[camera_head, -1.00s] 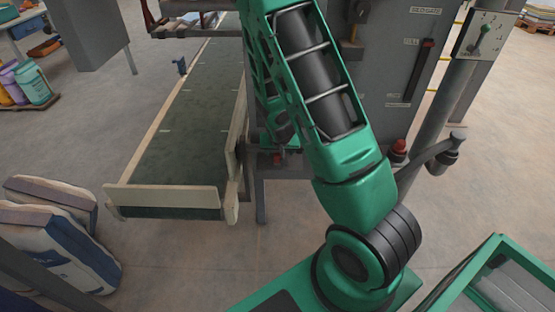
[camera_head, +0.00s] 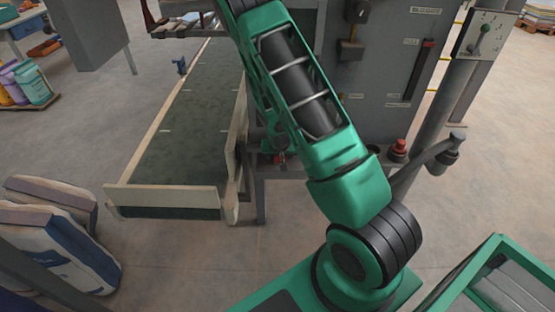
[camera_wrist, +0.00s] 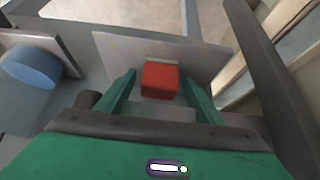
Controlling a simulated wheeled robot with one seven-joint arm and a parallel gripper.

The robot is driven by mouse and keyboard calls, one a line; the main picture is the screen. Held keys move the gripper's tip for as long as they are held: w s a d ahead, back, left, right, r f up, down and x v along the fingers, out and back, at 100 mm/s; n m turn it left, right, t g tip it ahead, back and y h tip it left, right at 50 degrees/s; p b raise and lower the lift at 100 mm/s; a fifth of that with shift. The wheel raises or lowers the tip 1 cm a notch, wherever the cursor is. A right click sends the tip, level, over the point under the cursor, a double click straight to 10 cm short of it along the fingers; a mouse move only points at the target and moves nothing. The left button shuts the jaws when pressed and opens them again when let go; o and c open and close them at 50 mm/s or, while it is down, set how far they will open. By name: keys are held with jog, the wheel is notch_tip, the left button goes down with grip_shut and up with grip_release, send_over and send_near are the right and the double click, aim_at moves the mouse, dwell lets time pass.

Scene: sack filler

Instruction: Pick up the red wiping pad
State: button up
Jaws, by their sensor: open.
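The red wiping pad (camera_wrist: 160,80) shows in the wrist view as a red block with a pale strip along its far edge. It lies ahead of my gripper (camera_wrist: 158,82), whose two green fingers are open, one on each side of it. I cannot tell whether either finger touches it. A small red patch (camera_head: 279,158) shows there, which may be the pad.
A grey plate (camera_wrist: 105,48) stands behind the pad, and a blue round part (camera_wrist: 30,68) is at left. The conveyor (camera_head: 185,140) with wooden side boards runs left of my arm. The grey machine cabinet (camera_head: 385,75) stands behind it. Filled sacks (camera_head: 60,240) lie at lower left.

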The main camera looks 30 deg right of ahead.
jog(key=c, duration=1.1)
jog(key=shift+r, duration=0.1)
